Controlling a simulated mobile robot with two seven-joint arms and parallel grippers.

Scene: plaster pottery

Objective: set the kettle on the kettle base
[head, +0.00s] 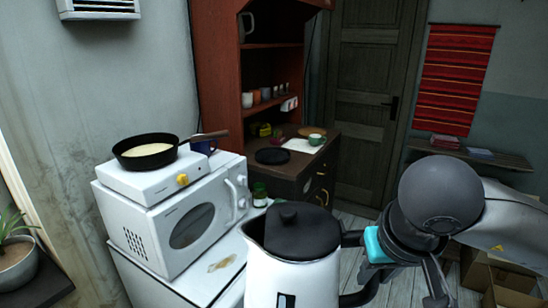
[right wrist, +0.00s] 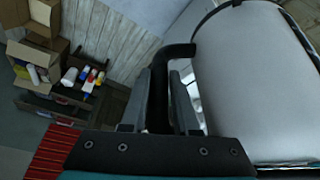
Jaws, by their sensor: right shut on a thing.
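The white kettle (head: 290,275) with a black lid is close in front at the bottom middle of the head view, its lower part cut off by the frame. My right gripper (head: 362,243) is shut on its black handle, to the right of the body. In the right wrist view the fingers (right wrist: 160,100) close around the black handle, and the kettle's white side (right wrist: 255,85) fills the right. A flat black round thing (head: 272,156) on the dark cabinet counter may be the kettle base; I cannot tell for sure. My left gripper is not in view.
A white microwave (head: 180,215) at left carries a hot plate with a black frying pan (head: 146,152). A green-lidded jar (head: 260,194) stands beside it. A green cup (head: 316,139) sits near the black round thing. Open cardboard boxes (head: 497,275) are at lower right.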

